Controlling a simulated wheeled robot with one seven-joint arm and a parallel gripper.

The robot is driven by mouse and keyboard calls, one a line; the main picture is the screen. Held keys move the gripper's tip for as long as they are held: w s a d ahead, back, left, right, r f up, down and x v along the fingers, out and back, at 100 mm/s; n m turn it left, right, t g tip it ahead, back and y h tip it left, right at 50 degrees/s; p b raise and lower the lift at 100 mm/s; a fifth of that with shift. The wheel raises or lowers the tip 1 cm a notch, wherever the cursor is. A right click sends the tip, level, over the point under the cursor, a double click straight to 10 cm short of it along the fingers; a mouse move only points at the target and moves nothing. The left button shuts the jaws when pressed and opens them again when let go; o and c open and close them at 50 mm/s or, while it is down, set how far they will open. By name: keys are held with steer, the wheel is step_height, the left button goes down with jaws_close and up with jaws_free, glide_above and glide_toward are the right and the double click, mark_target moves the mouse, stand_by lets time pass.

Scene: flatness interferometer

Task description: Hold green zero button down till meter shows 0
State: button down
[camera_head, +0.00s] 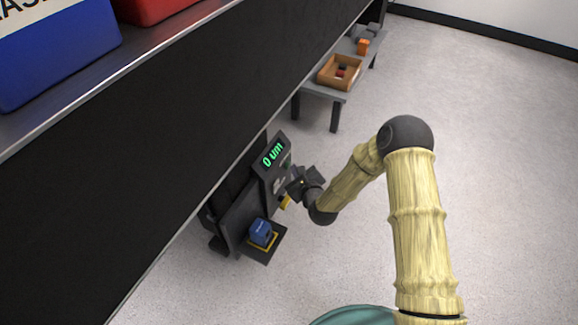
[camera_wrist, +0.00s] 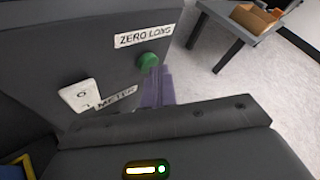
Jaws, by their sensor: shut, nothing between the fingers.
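My gripper (camera_head: 292,183) is at the front of the instrument, below the display. In the wrist view, my gripper's purplish fingers (camera_wrist: 154,86) are shut and empty, their tips at the lower edge of the button. I cannot tell whether they touch it or whether it is pressed in.
A white tag (camera_wrist: 80,95) and a "METER" label are on the panel. A blue block (camera_head: 261,231) rests on the instrument's low yellow-edged plate. A dark shelf (camera_head: 190,120) overhangs at left. A low table (camera_head: 318,91) with a wooden tray stands behind. Floor at right is clear.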

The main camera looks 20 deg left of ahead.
steer(key=shift+s+d, duration=0.1)
steer(key=shift+d, duration=0.5)
steer(key=d+p, duration=0.1)
steer(key=d, duration=0.4)
steer(key=shift+s, duration=0.15)
stand_by(0.5)
